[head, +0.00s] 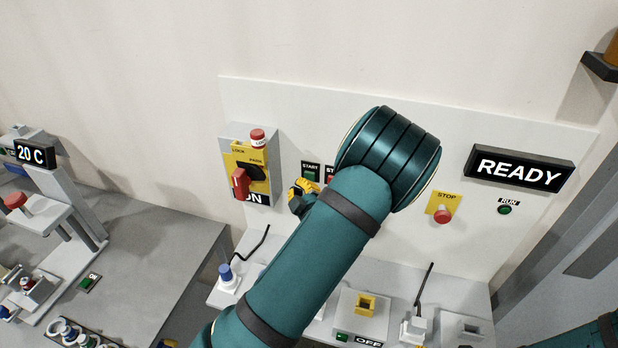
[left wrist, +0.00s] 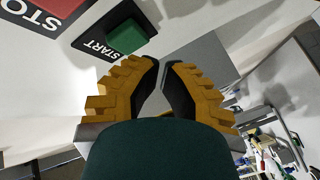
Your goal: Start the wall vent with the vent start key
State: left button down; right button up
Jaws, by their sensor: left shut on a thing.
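The vent start key is a green button (head: 310,175) under a black START label on the wall panel. In the left wrist view the green key (left wrist: 125,38) stands out from its black plate, ahead of the fingers. My left gripper (head: 308,186) is just below the key in the head view, partly hidden by my arm. In the left wrist view my left gripper (left wrist: 163,66) has its yellow and black fingertips close together, apart from the key in the picture; I cannot make out a thing between them. My right gripper is out of view.
A red stop key (head: 331,176) sits right beside the start key, partly hidden by my arm. A switch box (head: 264,142) with a red handle is left of them. A READY sign (head: 520,169) and a yellow STOP plate (head: 437,197) are to the right.

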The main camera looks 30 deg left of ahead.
pick_arm(q)
jog(key=shift+w, duration=0.1)
dwell(0.3)
jog(key=shift+w+a+p, duration=0.1)
jog(key=shift+w+p, duration=0.25)
jog(key=shift+p, duration=0.15)
jog(key=shift+w+a, duration=0.1)
jog(key=shift+w, duration=0.3)
dwell(0.5)
jog(key=shift+s, duration=0.1)
jog(key=shift+s+d, duration=0.2)
jog(key=shift+s, duration=0.55)
jog(key=s, duration=0.2)
jog(key=s+d, duration=0.1)
jog(key=s, duration=0.1)
jog(key=shift+s, duration=0.4)
